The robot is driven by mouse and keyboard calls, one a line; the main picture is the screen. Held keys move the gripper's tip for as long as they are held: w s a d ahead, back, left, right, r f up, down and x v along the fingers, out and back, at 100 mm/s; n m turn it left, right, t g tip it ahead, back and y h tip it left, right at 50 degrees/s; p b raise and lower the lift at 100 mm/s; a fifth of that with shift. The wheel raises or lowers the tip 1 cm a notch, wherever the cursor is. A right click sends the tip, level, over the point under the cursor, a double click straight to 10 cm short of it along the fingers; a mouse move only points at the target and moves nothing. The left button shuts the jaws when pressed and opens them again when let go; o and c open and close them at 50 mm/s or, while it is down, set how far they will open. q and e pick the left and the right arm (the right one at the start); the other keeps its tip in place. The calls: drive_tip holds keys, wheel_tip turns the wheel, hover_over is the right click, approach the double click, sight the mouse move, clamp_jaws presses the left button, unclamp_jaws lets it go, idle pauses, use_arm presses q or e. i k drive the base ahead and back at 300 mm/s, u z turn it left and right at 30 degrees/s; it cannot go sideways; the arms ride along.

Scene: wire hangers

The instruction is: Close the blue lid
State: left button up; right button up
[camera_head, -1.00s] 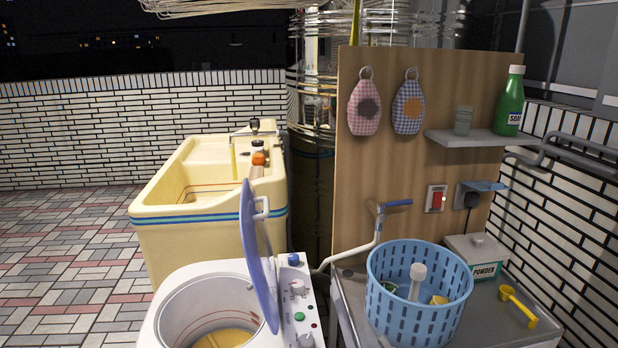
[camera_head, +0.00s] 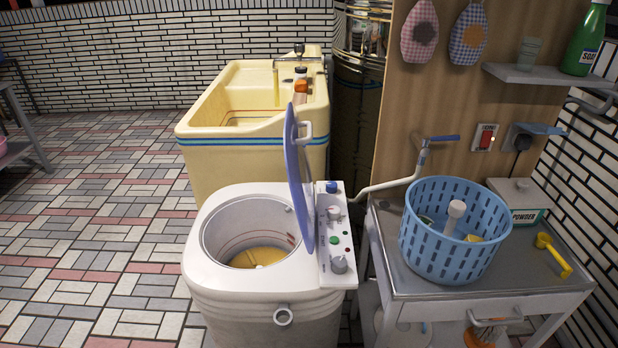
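The blue lid (camera_head: 297,180) stands open, nearly upright, on the white washing machine (camera_head: 240,284). It is hinged along the right side of the round tub opening, beside the control panel. A white handle (camera_head: 304,133) sticks out from the right face of the lid near its top. The tub is uncovered and its yellowish bottom (camera_head: 258,256) shows. Neither of my grippers is in view.
A metal cart (camera_head: 470,278) on the right carries a blue basket (camera_head: 455,235), a powder box (camera_head: 518,202) and a yellow scoop (camera_head: 553,254). A cream sink (camera_head: 255,160) stands behind the washer. The tiled floor (camera_head: 90,240) on the left is clear.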

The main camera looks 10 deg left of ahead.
sight(299, 175)
drive_tip(key=z, duration=2.35)
drive_tip(key=k, duration=0.85)
drive_tip(key=u, duration=1.4)
drive_tip(key=i, duration=0.5)
